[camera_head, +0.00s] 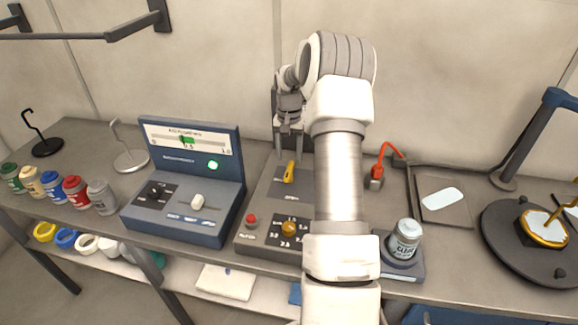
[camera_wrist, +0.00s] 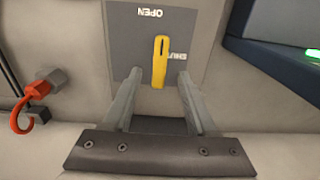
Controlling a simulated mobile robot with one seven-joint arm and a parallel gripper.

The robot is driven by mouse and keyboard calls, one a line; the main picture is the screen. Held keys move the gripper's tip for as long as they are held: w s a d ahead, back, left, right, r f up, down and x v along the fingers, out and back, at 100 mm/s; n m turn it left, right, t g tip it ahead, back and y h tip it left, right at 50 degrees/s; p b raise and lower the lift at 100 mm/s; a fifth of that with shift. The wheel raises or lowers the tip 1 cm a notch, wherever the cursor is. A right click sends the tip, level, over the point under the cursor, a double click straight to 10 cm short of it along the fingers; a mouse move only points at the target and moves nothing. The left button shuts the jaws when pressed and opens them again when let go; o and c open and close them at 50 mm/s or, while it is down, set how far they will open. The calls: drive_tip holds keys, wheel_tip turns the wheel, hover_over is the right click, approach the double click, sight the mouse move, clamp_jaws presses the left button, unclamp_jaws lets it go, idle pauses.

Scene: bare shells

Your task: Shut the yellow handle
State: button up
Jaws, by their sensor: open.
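The yellow handle (camera_head: 289,172) is a small lever on a dark label plate on the grey control box (camera_head: 262,205) in the head view. In the wrist view the yellow handle (camera_wrist: 160,62) stands along the picture's vertical, between the printed words OPEN and SHUT, partly covering SHUT. My gripper (camera_head: 289,150) is just behind and above the handle in the head view. In the wrist view its fingers (camera_wrist: 158,82) are spread, one on each side of the handle's near end. I cannot tell whether either finger touches it. My arm hides the right part of the box.
A blue console (camera_head: 180,225) with a lit green lamp stands close on the left. The box also carries a red button (camera_head: 251,220) and an orange knob (camera_head: 289,228).

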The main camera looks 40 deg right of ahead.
sight(289, 170)
drive_tip(key=shift+f, duration=2.65)
clamp_jaws()
